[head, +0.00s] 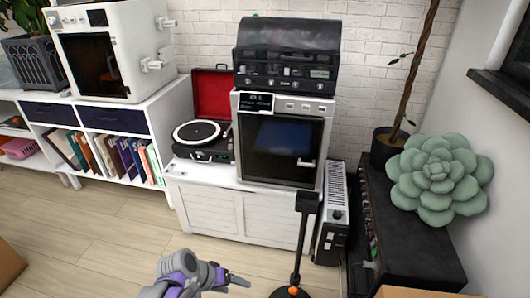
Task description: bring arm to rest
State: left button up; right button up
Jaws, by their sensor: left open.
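My left gripper (238,281), grey and purple with dark fingers, shows at the bottom middle of the head view. It is open, with nothing seen between its fingers, and it is over the wood floor in front of the white cabinet (207,208). My right gripper is out of view.
A black upright stand (303,235) with an orange part at its foot is just right of my left gripper. Behind are a record player (203,137), a white oven-like machine (283,140) and a slim heater (333,210). A green succulent (438,178) is at right.

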pick_arm(q)
jog(key=s+a+r+y, duration=0.1)
jog(key=s+a+y, duration=0.15)
jog(key=s, duration=0.35)
jog(key=s+a+r+m+t+y, duration=0.1)
jog(key=s+a, duration=0.2)
jog(key=s, duration=0.4)
jog(key=s+a+r+y, duration=0.1)
jog(key=s+a+y, duration=0.15)
jog(key=s, duration=0.35)
notch_tip(320, 180, up, 28)
jog(key=t+p, duration=0.1)
jog(key=p, duration=2.3)
jog(key=shift+w+a+h, duration=0.35)
jog(key=shift+w+h, duration=0.05)
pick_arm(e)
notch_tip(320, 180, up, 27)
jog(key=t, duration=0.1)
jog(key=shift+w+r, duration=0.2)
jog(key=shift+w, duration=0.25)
